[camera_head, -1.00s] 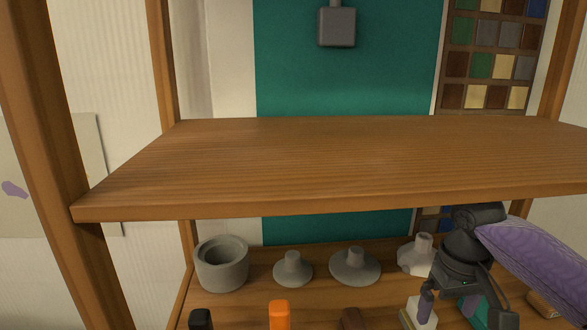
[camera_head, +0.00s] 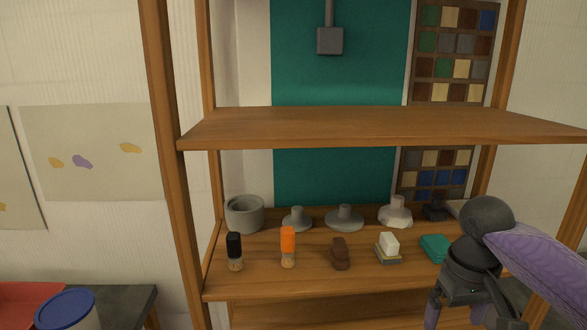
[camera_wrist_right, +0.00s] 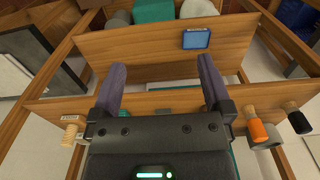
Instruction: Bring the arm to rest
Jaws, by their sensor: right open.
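My right arm, with a purple sleeve and dark grey joints, comes in from the right in the head view. My right gripper (camera_head: 456,316) is low at the right, in front of the lower shelf (camera_head: 310,262), and its fingers run toward the bottom edge of the picture. In the right wrist view the two purple fingers (camera_wrist_right: 161,75) are spread wide with nothing between them. A wooden board of the furniture lies beyond them. My left gripper is not in view.
The lower shelf holds a grey pot (camera_head: 244,215), a black-tipped brush (camera_head: 234,247), an orange-tipped brush (camera_head: 288,243), a brown item (camera_head: 340,254), a white block (camera_head: 389,244) and a teal block (camera_head: 435,247). The upper shelf (camera_head: 370,124) is bare. A blue-lidded tub (camera_head: 66,308) stands lower left.

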